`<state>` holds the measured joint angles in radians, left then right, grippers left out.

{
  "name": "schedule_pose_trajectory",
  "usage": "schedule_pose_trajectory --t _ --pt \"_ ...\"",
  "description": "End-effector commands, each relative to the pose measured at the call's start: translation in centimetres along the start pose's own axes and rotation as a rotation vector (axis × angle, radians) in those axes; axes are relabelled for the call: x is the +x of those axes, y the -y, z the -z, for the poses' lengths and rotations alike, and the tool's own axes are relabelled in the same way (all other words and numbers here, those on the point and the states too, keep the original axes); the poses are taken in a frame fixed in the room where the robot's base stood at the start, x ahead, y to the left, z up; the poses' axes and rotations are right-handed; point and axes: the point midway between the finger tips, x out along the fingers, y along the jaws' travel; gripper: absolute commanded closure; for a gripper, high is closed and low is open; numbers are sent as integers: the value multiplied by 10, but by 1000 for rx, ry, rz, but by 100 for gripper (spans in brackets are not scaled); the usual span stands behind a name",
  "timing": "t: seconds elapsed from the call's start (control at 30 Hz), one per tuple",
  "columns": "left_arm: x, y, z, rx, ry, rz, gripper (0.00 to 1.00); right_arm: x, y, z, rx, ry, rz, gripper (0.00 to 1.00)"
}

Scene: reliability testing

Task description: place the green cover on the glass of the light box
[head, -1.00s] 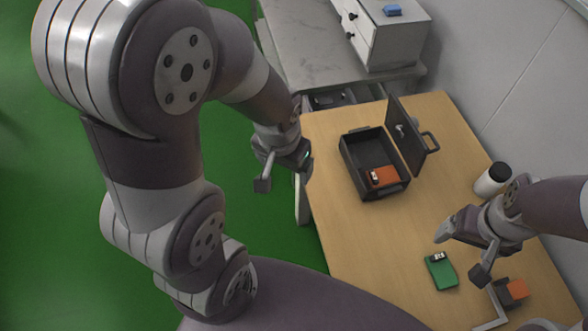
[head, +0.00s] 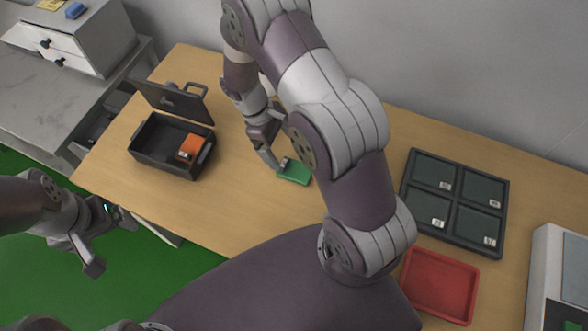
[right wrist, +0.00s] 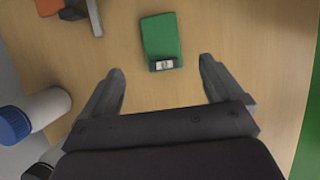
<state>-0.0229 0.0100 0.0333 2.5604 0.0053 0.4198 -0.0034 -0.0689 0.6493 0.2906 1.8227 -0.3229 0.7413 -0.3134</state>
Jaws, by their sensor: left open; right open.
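The green cover (head: 294,171) lies flat on the wooden table, partly hidden by my right arm in the head view. In the right wrist view the green cover (right wrist: 160,38) lies beyond the fingertips, its white label end toward me. My right gripper (head: 274,139) is open and empty, above the table close to the cover; in the right wrist view its fingers (right wrist: 161,68) are spread to either side of the label end. My left gripper (head: 110,242) is open and empty, left of the table. A white box with a bluish panel (head: 575,268), perhaps the light box, is cut off at the right edge.
An open black case (head: 148,160) holding an orange piece (head: 189,148) stands at the table's left. A dark tray with several compartments (head: 452,207) and a red tray (head: 440,285) lie to the right. A blue-capped white bottle (right wrist: 35,112) stands near the right gripper.

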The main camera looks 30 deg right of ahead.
Motion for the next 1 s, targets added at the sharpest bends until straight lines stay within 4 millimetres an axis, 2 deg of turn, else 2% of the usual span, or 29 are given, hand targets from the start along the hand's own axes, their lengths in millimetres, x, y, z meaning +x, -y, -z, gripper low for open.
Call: schedule_pose_trajectory --t 0.03,0.23,0.43,0.53,0.73,0.9,0.93,1.0 --pt "0 0 0 0 0 0 12 10 0 -1 2 2 3 6" --pt "-2 0 0 0 0 0 12 35 2 -1 2 0 1 6" --pt "-5 0 1 0 0 0 12 72 6 -1 4 -1 2 6" --pt "-5 0 1 0 0 0 12 81 5 -1 4 -3 1 6" --pt "-5 0 1 0 0 0 12 81 5 0 5 -5 0 6" --pt "-5 0 1 0 0 0 12 81 5 0 5 -5 0 62" --pt "-5 0 1 0 0 0 12 81 5 0 5 -5 0 67" --pt "-5 0 1 0 0 0 12 81 5 0 5 -5 0 67"
